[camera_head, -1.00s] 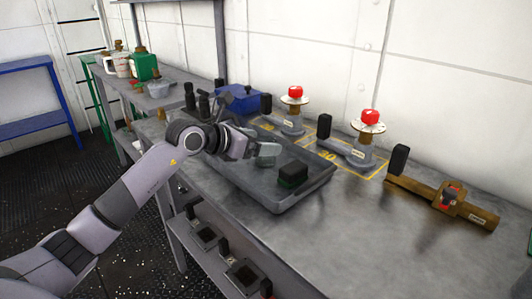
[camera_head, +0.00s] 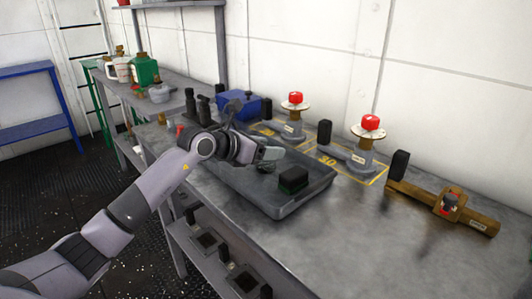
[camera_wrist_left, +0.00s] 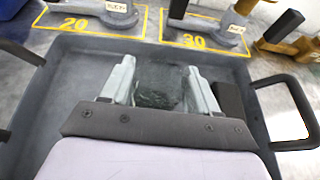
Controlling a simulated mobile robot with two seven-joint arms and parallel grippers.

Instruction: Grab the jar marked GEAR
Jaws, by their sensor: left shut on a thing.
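My left gripper (camera_head: 270,156) is low over the grey tray (camera_head: 228,182) on the workbench. In the left wrist view its two pale fingers (camera_wrist_left: 159,85) stand apart and are shut on a clear, see-through jar with dark, speckled contents (camera_wrist_left: 155,97). No GEAR label can be read on it, and I cannot tell whether it touches the tray floor. A dark block with a green lower part (camera_head: 292,180) sits in the tray, just right of the fingers. My right gripper is not in view.
Behind the tray, fittings with red knobs (camera_head: 370,123) stand in yellow marked areas. A brass valve piece (camera_head: 445,204) lies at right, and a blue box (camera_head: 238,106) stands behind the gripper. The tray's raised handles (camera_wrist_left: 305,112) flank the gripper. The front right bench is clear.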

